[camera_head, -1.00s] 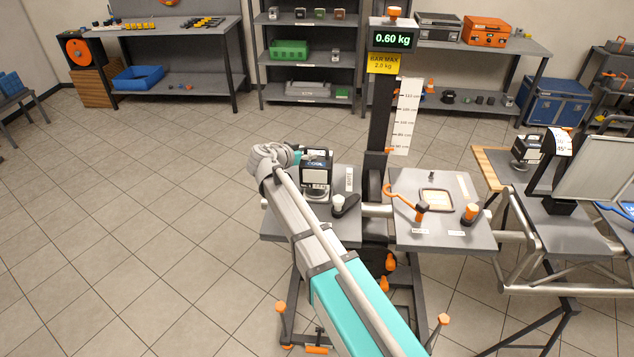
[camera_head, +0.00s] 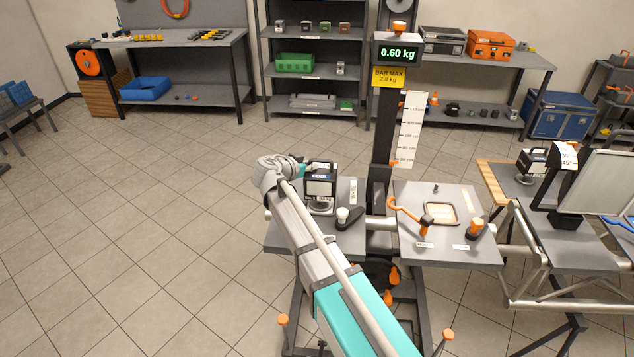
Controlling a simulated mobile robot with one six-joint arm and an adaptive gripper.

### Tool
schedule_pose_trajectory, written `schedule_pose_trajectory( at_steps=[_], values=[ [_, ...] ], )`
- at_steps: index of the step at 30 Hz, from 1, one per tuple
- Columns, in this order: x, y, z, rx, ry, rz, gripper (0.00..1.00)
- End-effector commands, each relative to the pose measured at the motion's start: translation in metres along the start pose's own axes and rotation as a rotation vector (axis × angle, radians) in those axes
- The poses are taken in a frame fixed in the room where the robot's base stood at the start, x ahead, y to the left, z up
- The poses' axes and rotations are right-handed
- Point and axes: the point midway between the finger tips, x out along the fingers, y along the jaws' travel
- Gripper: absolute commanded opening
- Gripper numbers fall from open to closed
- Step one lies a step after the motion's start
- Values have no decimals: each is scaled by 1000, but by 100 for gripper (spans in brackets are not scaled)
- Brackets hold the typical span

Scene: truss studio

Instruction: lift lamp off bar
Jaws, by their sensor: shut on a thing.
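The lamp (camera_head: 320,190) is a black boxy light with a pale front panel and the word COOL on it. It is upright above the left grey platform of the stand, with a round silver part under it. My gripper (camera_head: 303,172) reaches the lamp's upper left side and is shut on it; its fingers are small and partly hidden by my arm. The silver bar (camera_head: 381,223) runs between the two platforms, right of the lamp. I cannot tell whether the lamp touches anything below. The stand's display (camera_head: 398,53) reads 0.60 kg.
A yellow BAR MAX 2.0 kg sign (camera_head: 389,77) and a height scale (camera_head: 409,128) are on the post. A dark knobbed lever (camera_head: 349,218) lies right of the lamp. The right platform (camera_head: 478,252) holds orange-handled parts. A second lamp (camera_head: 531,163) stands farther right. Floor at left is clear.

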Motion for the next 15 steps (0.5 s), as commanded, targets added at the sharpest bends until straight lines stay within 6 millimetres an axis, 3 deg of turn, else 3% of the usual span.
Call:
schedule_pose_trajectory(
  at_steps=[15],
  values=[
    [-7,-1,-18,-1,1,0,0]
  ],
)
